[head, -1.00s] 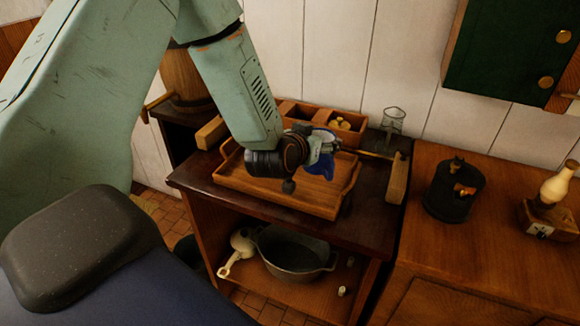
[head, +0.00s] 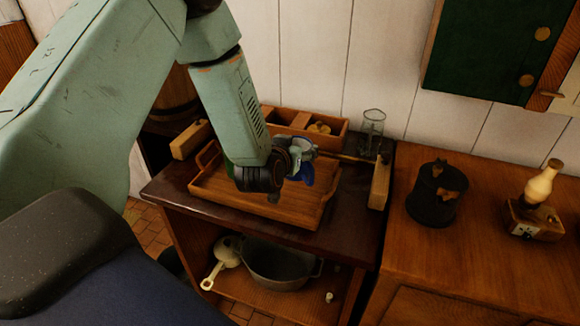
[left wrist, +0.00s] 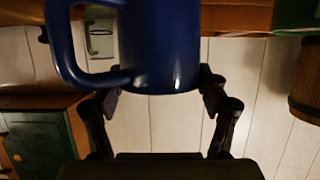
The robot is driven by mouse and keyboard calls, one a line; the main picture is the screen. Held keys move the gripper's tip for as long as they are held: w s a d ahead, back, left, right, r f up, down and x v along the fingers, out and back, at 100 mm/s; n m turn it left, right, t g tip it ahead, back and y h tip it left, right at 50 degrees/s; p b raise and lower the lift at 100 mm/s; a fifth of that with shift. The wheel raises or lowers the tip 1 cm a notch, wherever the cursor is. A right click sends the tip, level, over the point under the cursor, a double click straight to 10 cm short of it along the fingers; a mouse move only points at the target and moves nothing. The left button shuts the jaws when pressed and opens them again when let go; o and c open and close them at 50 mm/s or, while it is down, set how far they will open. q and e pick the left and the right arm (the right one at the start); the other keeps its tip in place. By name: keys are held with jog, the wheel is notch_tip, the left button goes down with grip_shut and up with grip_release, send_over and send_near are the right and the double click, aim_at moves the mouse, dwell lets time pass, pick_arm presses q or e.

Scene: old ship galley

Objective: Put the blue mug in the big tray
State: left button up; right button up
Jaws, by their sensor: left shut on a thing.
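The blue mug (left wrist: 160,45) is between the fingers of my left gripper (left wrist: 160,80) in the left wrist view, its handle on the left of that picture. In the head view only a blue part of the mug (head: 307,173) shows beside my left gripper (head: 300,160). The gripper is shut on it, over the big wooden tray (head: 230,197). My arm hides part of the tray. I cannot tell whether the mug touches the tray floor. My right gripper is not in view.
A divided wooden box (head: 335,137) and a clear glass (head: 372,130) stand behind the tray. A dark canister (head: 435,195) and a lamp (head: 540,190) stand on the right cabinet. A pot (head: 275,265) sits on the shelf below.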

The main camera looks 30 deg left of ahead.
pick_arm(q)
jog(key=f, duration=0.4)
jog(key=shift+w+a+f, duration=0.1)
jog(key=shift+w+f, duration=0.15)
jog(key=shift+f, duration=0.05)
jog(key=shift+s+d+f, duration=0.1)
jog(key=shift+d+f, duration=0.1)
jog(key=shift+f, duration=0.05)
jog(key=shift+a+f, duration=0.2)
jog(key=shift+a, duration=0.15)
jog(key=o, duration=0.9)
jog(key=shift+f, duration=0.1)
jog(key=o, duration=0.4)
jog(key=shift+d+r, duration=0.2)
jog(key=shift+d, duration=0.1)
jog(key=shift+a, duration=0.15)
jog(key=shift+a+f, duration=0.1)
